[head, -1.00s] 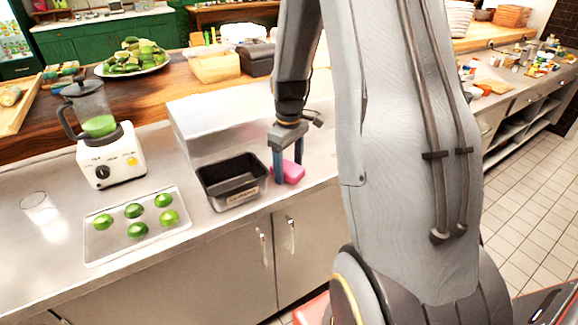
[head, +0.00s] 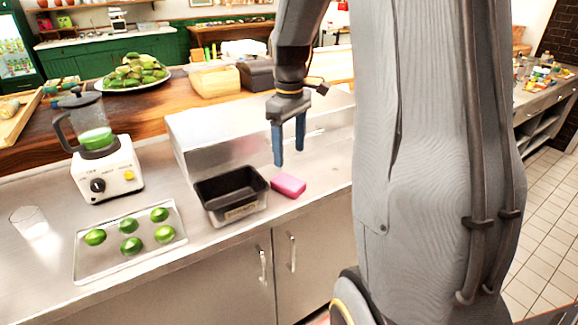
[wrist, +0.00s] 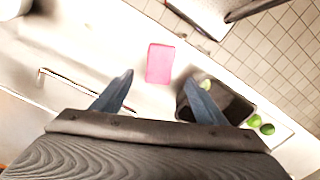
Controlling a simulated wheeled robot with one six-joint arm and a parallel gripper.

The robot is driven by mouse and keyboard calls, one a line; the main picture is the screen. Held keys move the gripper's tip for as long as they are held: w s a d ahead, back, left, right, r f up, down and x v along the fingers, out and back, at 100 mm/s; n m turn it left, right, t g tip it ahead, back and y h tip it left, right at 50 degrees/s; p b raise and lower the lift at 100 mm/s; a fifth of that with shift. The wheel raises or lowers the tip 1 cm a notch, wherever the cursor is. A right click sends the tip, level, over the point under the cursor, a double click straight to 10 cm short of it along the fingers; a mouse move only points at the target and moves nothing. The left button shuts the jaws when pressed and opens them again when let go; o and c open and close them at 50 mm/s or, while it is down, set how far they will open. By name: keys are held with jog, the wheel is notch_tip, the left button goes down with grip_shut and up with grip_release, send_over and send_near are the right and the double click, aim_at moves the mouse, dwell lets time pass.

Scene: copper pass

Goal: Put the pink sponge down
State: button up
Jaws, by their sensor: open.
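The pink sponge (head: 288,185) lies flat on the steel counter, just right of the black bin. In the wrist view the sponge (wrist: 160,63) lies beyond my fingertips, with bare counter around it. My gripper (head: 289,150) is above the counter, its blue fingers spread and pointing down, with nothing between them. It is above the sponge and apart from it. The wrist view shows both fingers of my gripper (wrist: 158,88) wide apart and empty.
The black bin (head: 232,213) stands close left of the sponge. A tray (head: 90,268) with several limes and a blender (head: 104,165) are further left. A raised steel ledge (head: 190,135) runs behind. The counter's front edge is near the sponge.

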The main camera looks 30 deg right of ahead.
jog(key=s+a+f+m, duration=0.2)
jog(key=s+a+f, duration=0.1)
jog(key=s+a, duration=0.4)
jog(key=s+a+f+m+t, duration=0.1)
jog(key=s+a+f+m, duration=0.1)
jog(key=s+a, duration=0.6)
jog(key=shift+f+m, duration=0.4)
jog(key=shift+f, duration=0.4)
